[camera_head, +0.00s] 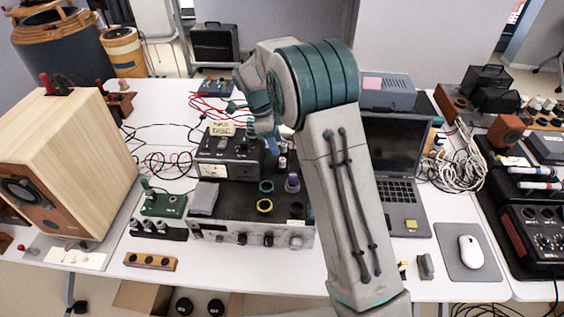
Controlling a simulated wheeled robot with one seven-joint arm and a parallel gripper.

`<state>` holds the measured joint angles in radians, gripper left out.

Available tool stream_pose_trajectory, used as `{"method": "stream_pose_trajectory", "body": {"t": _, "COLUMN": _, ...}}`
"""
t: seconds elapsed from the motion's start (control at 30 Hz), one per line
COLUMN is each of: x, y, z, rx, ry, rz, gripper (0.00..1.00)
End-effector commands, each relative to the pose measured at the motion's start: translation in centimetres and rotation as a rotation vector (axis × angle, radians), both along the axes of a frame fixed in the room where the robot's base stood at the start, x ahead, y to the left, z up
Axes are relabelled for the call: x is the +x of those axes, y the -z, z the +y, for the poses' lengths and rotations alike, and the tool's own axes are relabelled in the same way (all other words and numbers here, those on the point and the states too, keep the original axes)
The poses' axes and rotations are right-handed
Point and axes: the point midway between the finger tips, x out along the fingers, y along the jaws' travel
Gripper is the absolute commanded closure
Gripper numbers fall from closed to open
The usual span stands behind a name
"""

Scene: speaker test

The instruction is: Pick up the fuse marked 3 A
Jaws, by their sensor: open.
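My arm reaches up from the lower right and bends over the bench. My gripper (264,128) points down above the back of the black-topped instrument, beside a dark meter box (228,152). It is small and partly hidden by my own wrist; its jaws are open and I see nothing held in them. I cannot make out a fuse marked 3 A; no such marking is readable at this size. Small upright cylinders, one reddish (283,162) and one purple-grey (293,183), stand on the instrument just right of and in front of the gripper.
The black-topped instrument (235,207) also bears a teal ring (266,186) and a yellow ring (264,206). A wooden speaker (75,150) stands left, a laptop (395,190) right behind my arm. Loose cables lie behind.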

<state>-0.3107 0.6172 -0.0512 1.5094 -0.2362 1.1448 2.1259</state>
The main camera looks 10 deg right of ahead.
Motion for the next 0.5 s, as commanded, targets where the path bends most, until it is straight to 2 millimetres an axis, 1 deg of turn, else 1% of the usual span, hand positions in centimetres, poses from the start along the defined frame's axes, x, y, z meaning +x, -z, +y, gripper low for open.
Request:
{"method": "stream_pose_trajectory", "body": {"t": 0.23, "x": -0.3, "y": 1.8, "z": -0.5, "rx": -0.001, "ry": 0.000, "rz": 0.002, "gripper": 0.55}}
{"method": "stream_pose_trajectory", "body": {"t": 0.4, "x": -0.6, "y": 4.3, "z": -1.3, "rx": -0.001, "ry": 0.000, "rz": 0.004, "gripper": 0.55}}
{"method": "stream_pose_trajectory", "body": {"t": 0.5, "x": -0.6, "y": 5.3, "z": -1.5, "rx": 0.000, "ry": 0.000, "rz": 0.002, "gripper": 0.55}}
